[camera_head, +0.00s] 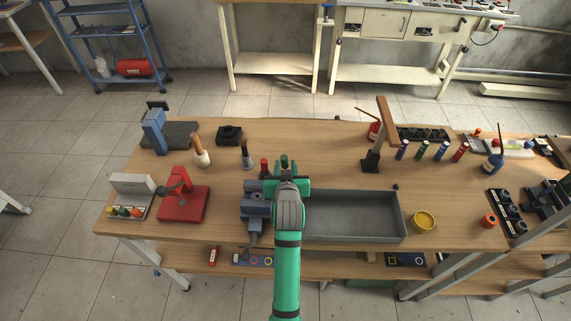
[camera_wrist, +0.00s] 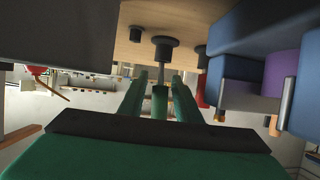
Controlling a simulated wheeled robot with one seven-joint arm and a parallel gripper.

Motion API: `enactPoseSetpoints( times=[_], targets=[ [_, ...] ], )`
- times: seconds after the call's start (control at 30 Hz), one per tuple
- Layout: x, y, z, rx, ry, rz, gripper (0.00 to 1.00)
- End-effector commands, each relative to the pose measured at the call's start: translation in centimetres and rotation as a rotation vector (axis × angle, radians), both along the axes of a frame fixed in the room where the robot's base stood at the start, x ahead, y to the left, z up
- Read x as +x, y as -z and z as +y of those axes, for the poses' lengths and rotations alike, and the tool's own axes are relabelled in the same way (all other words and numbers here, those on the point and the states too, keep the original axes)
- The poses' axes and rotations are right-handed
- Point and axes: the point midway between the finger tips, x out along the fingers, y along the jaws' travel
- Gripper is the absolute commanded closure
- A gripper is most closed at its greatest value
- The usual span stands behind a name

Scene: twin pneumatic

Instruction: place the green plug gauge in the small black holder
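My gripper (camera_head: 284,172) reaches over the table between the vise and the grey tray. In the wrist view its two green fingers (camera_wrist: 158,80) stand apart. A green-handled plug gauge (camera_wrist: 160,103) shows between them, with visible gaps on both sides. It also shows just beyond my gripper in the head view (camera_head: 284,160). Its grey shaft meets a round black base (camera_wrist: 164,47) on the table; the wrist picture is upside down. A small black block (camera_head: 229,134) with a round top sits further back left. Which black piece is the task's holder I cannot tell.
The blue-grey vise (camera_head: 254,205) and tray (camera_head: 352,238) crowd my gripper. A red-handled piece (camera_head: 264,165) stands close left. A red press (camera_head: 183,205) is left, a yellow pot (camera_head: 423,221) right.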

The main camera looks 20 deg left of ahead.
Motion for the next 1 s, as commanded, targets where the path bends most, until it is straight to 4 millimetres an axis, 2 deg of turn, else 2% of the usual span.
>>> enactPoseSetpoints(
  times=[0.33, 0.47, 1.0],
  targets=[
    [0.1, -0.8, 0.0, 0.005, 0.0, -0.015, 0.64],
    [-0.7, -1.3, -0.5, 0.005, 0.004, -0.017, 0.64],
    [-8.9, -5.0, -3.4, 0.006, 0.001, -0.02, 0.64]
  ],
)
